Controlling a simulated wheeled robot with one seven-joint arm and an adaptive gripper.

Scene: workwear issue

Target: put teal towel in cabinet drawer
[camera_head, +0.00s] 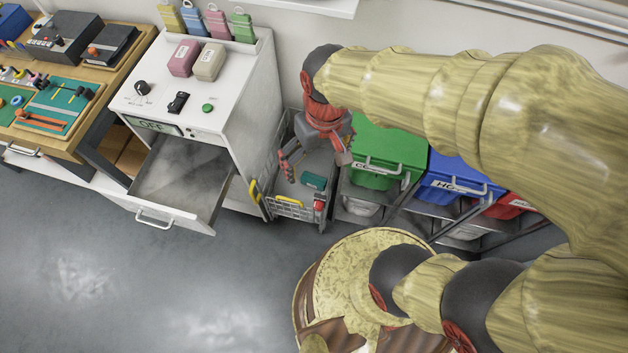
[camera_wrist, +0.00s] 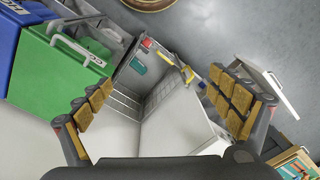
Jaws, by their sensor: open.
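A small teal folded piece, which looks like the teal towel (camera_head: 314,181), lies in a grey wire-fronted cart beside the white cabinet (camera_head: 241,105). It also shows in the wrist view (camera_wrist: 138,67), near a red item. My gripper (camera_head: 316,166) is open and empty, with its fingers spread above the cart and apart from the towel. In the wrist view the padded fingers (camera_wrist: 160,80) frame the cart and a white panel. The cabinet drawer (camera_head: 180,176) is pulled out at the cabinet's front, and its grey floor is bare.
Folded pink (camera_head: 183,58) and beige (camera_head: 209,62) pieces lie on the cabinet top. Green (camera_head: 388,150) and blue (camera_head: 455,182) bins stand right of the cart. A workbench (camera_head: 80,75) with tools is at left. Floor before the drawer is clear.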

